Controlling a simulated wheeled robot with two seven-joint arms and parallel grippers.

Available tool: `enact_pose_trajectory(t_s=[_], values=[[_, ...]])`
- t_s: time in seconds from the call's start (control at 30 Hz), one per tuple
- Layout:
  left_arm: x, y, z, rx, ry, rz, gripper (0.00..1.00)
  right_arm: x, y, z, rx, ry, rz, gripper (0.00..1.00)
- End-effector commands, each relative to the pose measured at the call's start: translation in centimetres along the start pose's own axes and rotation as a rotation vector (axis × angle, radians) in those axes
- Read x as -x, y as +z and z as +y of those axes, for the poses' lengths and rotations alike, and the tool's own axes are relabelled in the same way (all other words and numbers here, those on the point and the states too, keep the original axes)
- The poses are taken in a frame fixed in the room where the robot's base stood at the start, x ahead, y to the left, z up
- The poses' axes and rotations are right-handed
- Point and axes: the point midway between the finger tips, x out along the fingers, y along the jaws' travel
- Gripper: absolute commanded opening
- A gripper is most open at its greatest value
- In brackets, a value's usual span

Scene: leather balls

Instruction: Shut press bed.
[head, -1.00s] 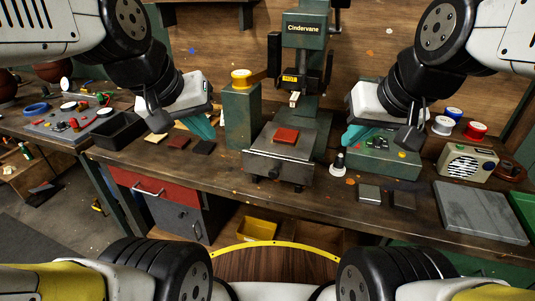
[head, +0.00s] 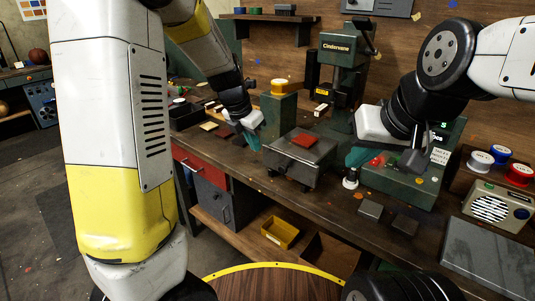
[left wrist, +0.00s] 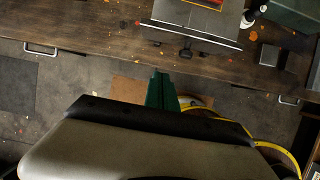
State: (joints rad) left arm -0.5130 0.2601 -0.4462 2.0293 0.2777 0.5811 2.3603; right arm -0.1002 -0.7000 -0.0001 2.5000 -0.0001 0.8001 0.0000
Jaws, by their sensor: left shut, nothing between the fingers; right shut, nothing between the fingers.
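The green Cindervane press (head: 345,55) stands at the back of the workbench. Its grey press bed (head: 290,165) sticks out toward me, with a red square piece (head: 305,140) on top. In the left wrist view the bed's front edge (left wrist: 190,34) and a dark knob (left wrist: 185,50) below it show at the top. My left gripper (head: 252,143) is shut and empty, just left of the bed and apart from it. Its teal fingers (left wrist: 161,90) point toward the bed front in the wrist view. My right gripper (head: 357,157) is shut and empty, right of the bed.
A green control box (head: 420,165) and a small white-and-black bottle (head: 351,179) are at the right. A radio (head: 497,205) and grey slab (head: 488,255) lie further right. A yellow bin (head: 280,232) sits below.

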Motion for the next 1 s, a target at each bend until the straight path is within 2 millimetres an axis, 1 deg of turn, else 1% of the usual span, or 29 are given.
enact_pose_trajectory(t_s=[0.13, 0.23, 0.6, 0.63, 0.7, 0.8, 1.0], values=[[-1.2, 0.0, 0.1, 0.020, 0.002, 0.003, 0.00, 0.0, 0.0, 0.0, 0.000, 0.000, 0.000, 0.00], [-2.8, -0.1, 0.1, 0.020, 0.002, 0.006, 0.00, 0.0, 0.0, 0.0, 0.000, 0.000, 0.000, 0.00], [-10.5, -0.1, 0.1, 0.018, 0.001, 0.005, 0.00, 0.0, 0.0, 0.0, 0.000, 0.000, 0.000, 0.00], [-10.5, 0.7, 0.1, 0.013, 0.002, 0.000, 0.00, 0.0, 0.0, 0.0, 0.000, 0.000, 0.000, 0.00], [-10.9, 1.8, 0.1, 0.013, 0.001, 0.000, 0.00, 0.0, 0.0, 0.0, 0.000, 0.000, 0.000, 0.00], [-11.2, 2.9, 0.1, 0.014, 0.002, 0.000, 0.00, 0.0, 0.0, 0.0, 0.000, 0.000, 0.000, 0.00], [-11.6, 3.7, 0.1, 0.015, 0.001, 0.001, 0.00, 0.0, 0.0, 0.0, 0.000, 0.000, 0.000, 0.00]])
